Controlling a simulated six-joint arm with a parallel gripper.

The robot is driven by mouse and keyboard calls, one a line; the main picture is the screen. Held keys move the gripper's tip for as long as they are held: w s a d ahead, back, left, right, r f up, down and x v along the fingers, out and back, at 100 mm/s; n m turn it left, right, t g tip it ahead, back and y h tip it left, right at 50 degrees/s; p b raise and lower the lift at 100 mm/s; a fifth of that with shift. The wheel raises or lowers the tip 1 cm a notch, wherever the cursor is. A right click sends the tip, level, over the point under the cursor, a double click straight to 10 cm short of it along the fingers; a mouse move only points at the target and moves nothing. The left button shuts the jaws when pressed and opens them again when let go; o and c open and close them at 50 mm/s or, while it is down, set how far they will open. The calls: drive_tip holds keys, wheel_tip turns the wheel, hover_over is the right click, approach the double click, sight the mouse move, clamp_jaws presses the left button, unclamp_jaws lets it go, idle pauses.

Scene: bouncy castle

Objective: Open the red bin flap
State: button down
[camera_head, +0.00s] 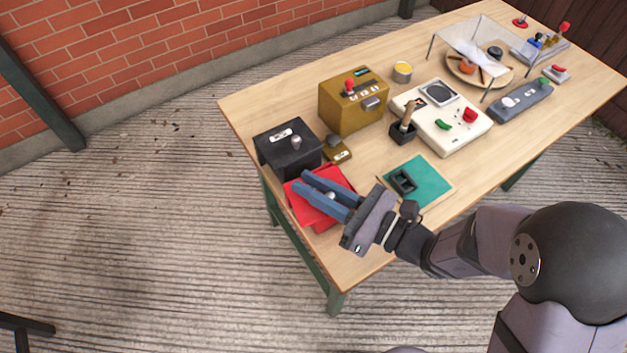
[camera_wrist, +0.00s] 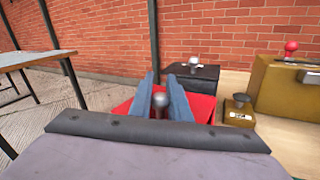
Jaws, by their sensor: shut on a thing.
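The red bin flap (camera_head: 337,177) lies at the near left corner of the table, in front of a black box (camera_head: 288,147) with a white label and a knob. In the wrist view the red flap (camera_wrist: 203,106) shows on both sides of my fingers. My gripper (camera_head: 318,191) reaches over the red flap with its two blue fingers. In the wrist view my gripper (camera_wrist: 165,92) is shut on a round grey knob (camera_wrist: 160,104) between the fingers. How the knob joins the flap is partly hidden by the fingers.
A mustard box (camera_head: 353,102) with a red knob stands behind, with a small brass block (camera_head: 338,149) in front of it. A teal mat (camera_head: 431,182) with a black tray lies to the right. A cream panel (camera_head: 455,135) and a clear-covered plate stand farther back.

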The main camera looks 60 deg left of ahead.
drive_tip(key=shift+s+d+m+t+y+b, duration=0.25)
drive_tip(key=shift+m+t, duration=0.4)
drive_tip(key=shift+t, duration=0.4)
drive_tip(key=shift+s+d+m+t+y+b, duration=0.1)
drive_tip(key=shift+s+m+t+y, duration=0.25)
drive_tip(key=shift+m+t, duration=0.5)
drive_tip(key=shift+w, duration=0.1)
drive_tip(key=c, duration=1.9)
unclamp_jaws()
drive_tip(key=shift+c, duration=0.2)
wheel_tip(320, 180, up, 10)
drive_tip(key=p, duration=0.2)
